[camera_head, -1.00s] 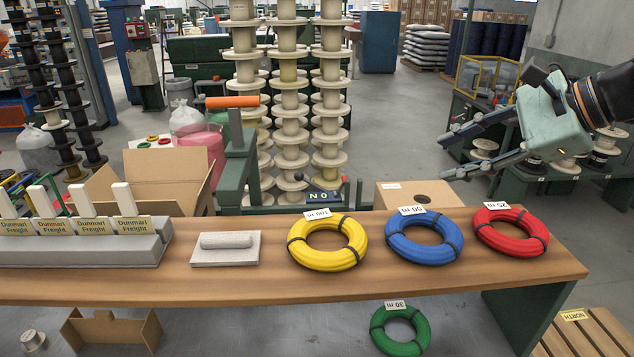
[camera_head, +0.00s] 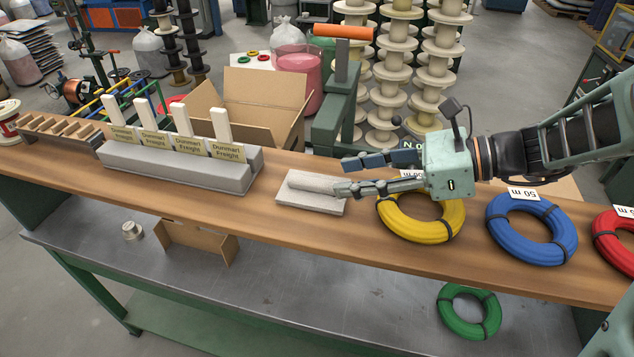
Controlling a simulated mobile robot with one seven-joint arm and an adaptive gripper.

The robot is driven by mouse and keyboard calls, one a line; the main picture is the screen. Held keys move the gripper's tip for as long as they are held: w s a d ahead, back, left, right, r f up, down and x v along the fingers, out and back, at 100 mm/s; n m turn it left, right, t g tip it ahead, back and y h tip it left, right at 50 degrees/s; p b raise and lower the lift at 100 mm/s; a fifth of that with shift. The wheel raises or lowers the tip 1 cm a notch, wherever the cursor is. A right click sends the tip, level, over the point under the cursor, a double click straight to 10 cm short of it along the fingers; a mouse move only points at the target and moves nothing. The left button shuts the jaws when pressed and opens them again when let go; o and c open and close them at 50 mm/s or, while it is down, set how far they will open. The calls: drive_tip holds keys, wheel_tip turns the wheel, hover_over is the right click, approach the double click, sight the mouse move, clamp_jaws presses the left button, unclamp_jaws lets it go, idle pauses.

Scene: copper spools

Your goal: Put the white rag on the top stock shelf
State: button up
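A pale roll (camera_head: 318,182), which looks like the white rag, lies on a flat light-grey slab (camera_head: 298,202) on the wooden bench, left of the yellow coil. My gripper (camera_head: 343,176) reaches in from the right, its two fingers apart. One fingertip is near the roll's right end and the other is a little behind it. I cannot tell whether the nearer finger touches the roll. Nothing shows held between the fingers. I cannot make out a top stock shelf in this view.
Yellow (camera_head: 425,228), blue (camera_head: 532,225) and red (camera_head: 620,240) coils lie along the bench (camera_head: 355,247), the yellow one beneath my gripper. A grey block with sign cards (camera_head: 180,168) stands left. A green post with an orange handle (camera_head: 340,85) rises behind.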

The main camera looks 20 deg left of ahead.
sight(316, 180)
drive_tip(key=x, duration=0.6)
drive_tip(key=shift+w+a+f+p, duration=0.15)
drive_tip(key=shift+w+f+p, duration=0.1)
drive_tip(key=shift+w+p, duration=0.05)
drive_tip(key=shift+c, duration=0.4)
clamp_jaws()
